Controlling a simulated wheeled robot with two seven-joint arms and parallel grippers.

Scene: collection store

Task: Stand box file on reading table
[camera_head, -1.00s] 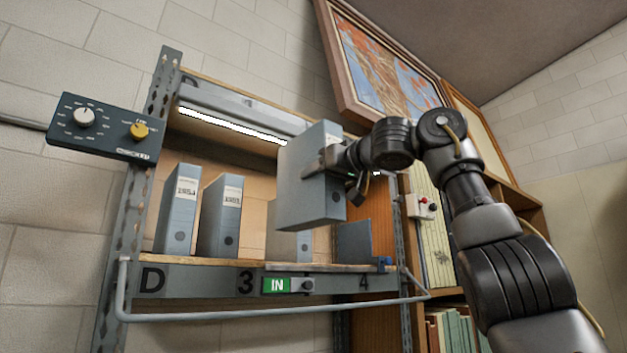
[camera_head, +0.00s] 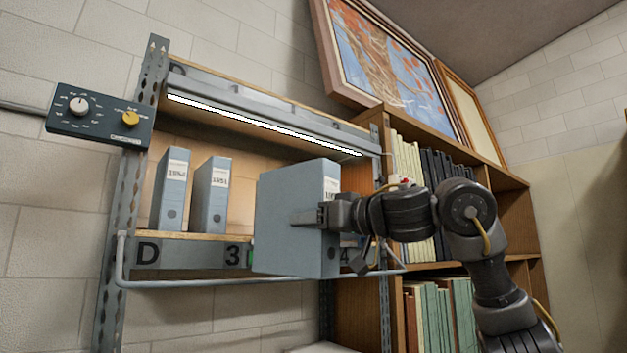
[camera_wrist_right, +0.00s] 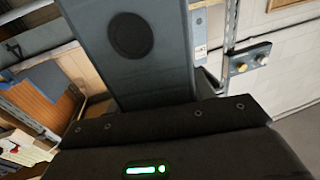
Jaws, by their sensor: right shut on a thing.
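The grey-blue box file (camera_head: 285,215) is held in my right gripper (camera_head: 318,215), in front of the shelf and clear of it. It is upright with a slight tilt, and part of its spine label shows at its right edge. In the right wrist view the box file (camera_wrist_right: 130,65) fills the top middle, with its dark round finger hole visible. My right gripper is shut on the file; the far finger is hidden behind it. My left gripper is not in view. A small piece of a pale surface shows at the bottom edge; I cannot tell whether it is the reading table.
Two other box files (camera_head: 172,190) (camera_head: 211,195) stand on the lit shelf (camera_head: 190,237). A rail (camera_head: 190,283) runs along its front. A control box (camera_head: 100,118) is at the left. A wooden bookcase (camera_head: 365,305) stands at the right, below framed pictures (camera_head: 385,60).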

